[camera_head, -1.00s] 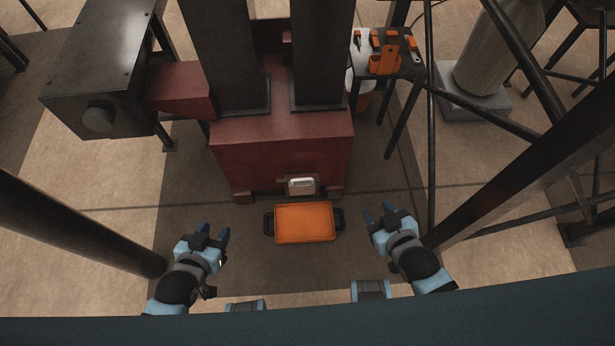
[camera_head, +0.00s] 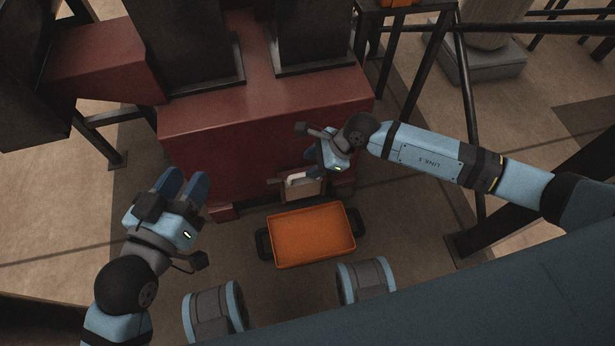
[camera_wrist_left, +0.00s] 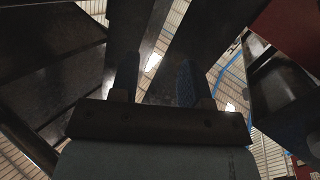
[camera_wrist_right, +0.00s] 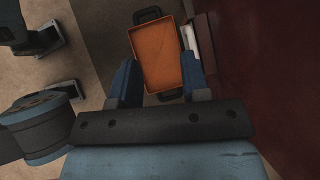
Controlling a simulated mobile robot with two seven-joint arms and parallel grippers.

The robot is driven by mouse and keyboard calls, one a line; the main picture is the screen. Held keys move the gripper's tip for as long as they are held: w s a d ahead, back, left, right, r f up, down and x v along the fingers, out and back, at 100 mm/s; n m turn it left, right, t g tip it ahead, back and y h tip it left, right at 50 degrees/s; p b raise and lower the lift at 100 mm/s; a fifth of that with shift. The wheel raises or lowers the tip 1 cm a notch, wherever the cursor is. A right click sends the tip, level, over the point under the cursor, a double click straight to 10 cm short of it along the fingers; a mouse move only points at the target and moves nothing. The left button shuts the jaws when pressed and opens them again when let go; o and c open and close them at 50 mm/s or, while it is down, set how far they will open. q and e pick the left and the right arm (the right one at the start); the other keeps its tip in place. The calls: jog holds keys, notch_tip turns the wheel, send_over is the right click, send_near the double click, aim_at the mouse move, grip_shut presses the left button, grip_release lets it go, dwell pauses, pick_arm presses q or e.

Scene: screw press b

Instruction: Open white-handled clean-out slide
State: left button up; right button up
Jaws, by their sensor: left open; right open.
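The white-handled clean-out slide (camera_head: 297,178) sits low on the front of the red press base, its white handle partly hidden by my right gripper. The handle also shows in the right wrist view (camera_wrist_right: 190,38), near the right fingertip. My right gripper (camera_wrist_right: 159,72) is open and empty. In the head view it (camera_head: 322,158) points down close to the press front, just above and beside the handle; whether it touches cannot be told. My left gripper (camera_head: 182,184) is open and empty, raised left of the press front, fingers pointing up.
An orange tray (camera_head: 311,236) with black side handles lies on the floor in front of the slide. The red press base (camera_head: 255,125) rises behind it. Dark frame legs (camera_head: 465,110) stand at the right. Floor left of the tray is clear.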

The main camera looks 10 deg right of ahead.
jog(key=w+d+f+n+h+b, duration=0.2)
jog(key=w+d+f+h, duration=0.1)
jog(key=w+d+f, duration=0.15)
jog(key=b+x, duration=0.5)
jog(key=x, duration=0.7)
jog(key=shift+d, duration=0.1)
jog(key=shift+w+a+f, duration=0.15)
jog(key=shift+a+f, duration=0.05)
jog(key=shift+f, duration=0.1)
pick_arm(q)
jog(key=w+m, duration=0.1)
jog(key=w+f+m+h, duration=0.1)
jog(key=f+m, duration=0.1)
jog(key=shift+w+a+f+t, duration=0.1)
jog(key=shift+w+a+t, duration=0.2)
jog(key=shift+w+t, duration=0.1)
